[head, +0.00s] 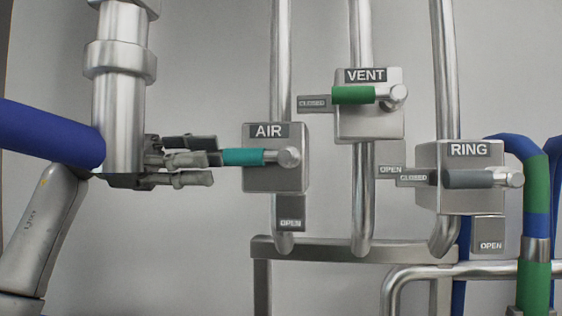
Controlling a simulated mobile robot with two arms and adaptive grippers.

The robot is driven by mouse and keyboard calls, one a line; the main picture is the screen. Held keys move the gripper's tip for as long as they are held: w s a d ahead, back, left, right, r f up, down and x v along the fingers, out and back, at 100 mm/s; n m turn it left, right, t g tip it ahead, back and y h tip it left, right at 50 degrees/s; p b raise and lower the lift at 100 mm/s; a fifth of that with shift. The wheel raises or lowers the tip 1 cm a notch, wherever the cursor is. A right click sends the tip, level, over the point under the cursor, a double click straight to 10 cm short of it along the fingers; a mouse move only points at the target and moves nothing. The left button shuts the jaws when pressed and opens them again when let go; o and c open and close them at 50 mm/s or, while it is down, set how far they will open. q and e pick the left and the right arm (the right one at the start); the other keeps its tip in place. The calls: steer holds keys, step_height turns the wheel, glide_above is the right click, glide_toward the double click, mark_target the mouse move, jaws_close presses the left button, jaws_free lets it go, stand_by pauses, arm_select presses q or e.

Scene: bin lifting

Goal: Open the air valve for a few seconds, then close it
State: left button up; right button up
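The AIR valve is a grey metal box (262,178) on a vertical pipe, with an "AIR" plate on top. Its teal handle (243,157) is horizontal and points left from a metal pivot. An "OPEN" plate (290,213) hangs below the box. My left gripper (216,161) is at the handle's left end, with its upper and lower dark fingers apart. Its fingertips are near the handle's tip; I cannot tell whether they touch it. The gripper hides the area left of the handle, where no "CLOSED" plate can be read. My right gripper is not in view.
The VENT valve (370,122), with a green handle, sits up and to the right. The RING valve (458,200), with a grey handle, is further right. Both handles point left at "CLOSED" plates. A horizontal metal rail (345,250) runs below the pipes.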

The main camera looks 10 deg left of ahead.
mark_target(270, 155)
arm_select(q)
steer(key=d+p, duration=0.1)
steer(key=d, duration=0.5)
steer(key=d+p, duration=0.1)
steer(key=d, duration=0.2)
steer(key=shift+s+d+r+p, duration=0.2)
steer(key=shift+d+r+p, duration=0.1)
steer(key=shift+d, duration=0.1)
steer(key=shift+s+d, duration=0.15)
steer(key=shift+d, duration=0.35)
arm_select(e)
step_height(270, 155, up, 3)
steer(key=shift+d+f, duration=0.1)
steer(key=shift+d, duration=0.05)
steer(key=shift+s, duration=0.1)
arm_select(q)
jaws_close()
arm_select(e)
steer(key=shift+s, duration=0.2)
